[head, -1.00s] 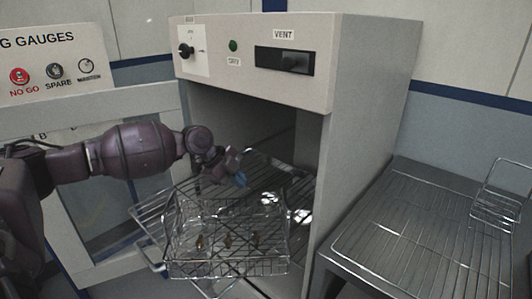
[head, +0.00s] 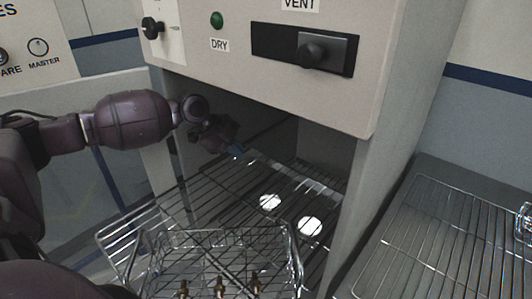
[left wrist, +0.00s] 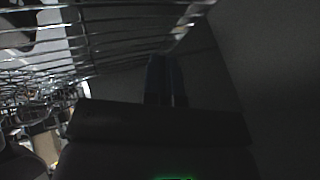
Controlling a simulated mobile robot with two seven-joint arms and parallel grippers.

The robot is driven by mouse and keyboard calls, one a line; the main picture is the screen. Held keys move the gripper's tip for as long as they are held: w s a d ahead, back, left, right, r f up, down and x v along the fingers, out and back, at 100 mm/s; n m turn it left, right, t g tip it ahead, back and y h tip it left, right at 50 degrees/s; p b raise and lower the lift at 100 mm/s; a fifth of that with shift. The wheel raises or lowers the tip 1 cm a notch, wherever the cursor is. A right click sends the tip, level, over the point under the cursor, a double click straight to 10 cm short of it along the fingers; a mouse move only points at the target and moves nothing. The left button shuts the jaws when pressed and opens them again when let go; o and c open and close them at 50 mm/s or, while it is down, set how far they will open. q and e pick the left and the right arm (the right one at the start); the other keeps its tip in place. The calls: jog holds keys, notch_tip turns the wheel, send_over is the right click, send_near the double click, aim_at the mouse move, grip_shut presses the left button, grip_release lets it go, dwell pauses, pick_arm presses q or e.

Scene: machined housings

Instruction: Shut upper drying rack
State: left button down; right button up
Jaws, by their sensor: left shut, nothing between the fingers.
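A wire rack (head: 252,178) lies at the drying cabinet's opening, its far part inside the dark chamber. Its bars also show close up in the left wrist view (left wrist: 110,32). I cannot clearly separate it from the wirework lower down. My left gripper (head: 238,152) is shut and empty, in the cabinet's mouth at the rack's far left side. Its fingertips show dark in the left wrist view (left wrist: 166,80), beside and below the bars in that picture. I cannot tell whether they touch the rack. My right gripper is out of view.
A wire basket (head: 292,254) holding small brass-coloured parts sits at the front. The cabinet (head: 270,85) has a VENT slider (head: 312,53) above the opening. Its door (head: 85,190) stands open at left. A separate wire rack (head: 440,235) lies on the right-hand bench.

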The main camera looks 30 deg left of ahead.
aim_at(275, 169)
pick_arm(q)
jog(key=x, duration=1)
jog(key=shift+w+a+b, duration=0.1)
jog(key=shift+w+b, duration=0.15)
jog(key=shift+b, duration=0.15)
jog(key=shift+w+r, duration=0.1)
jog(key=shift+w, duration=1)
jog(key=shift+w+d, duration=0.2)
jog(key=shift+w, duration=0.7)
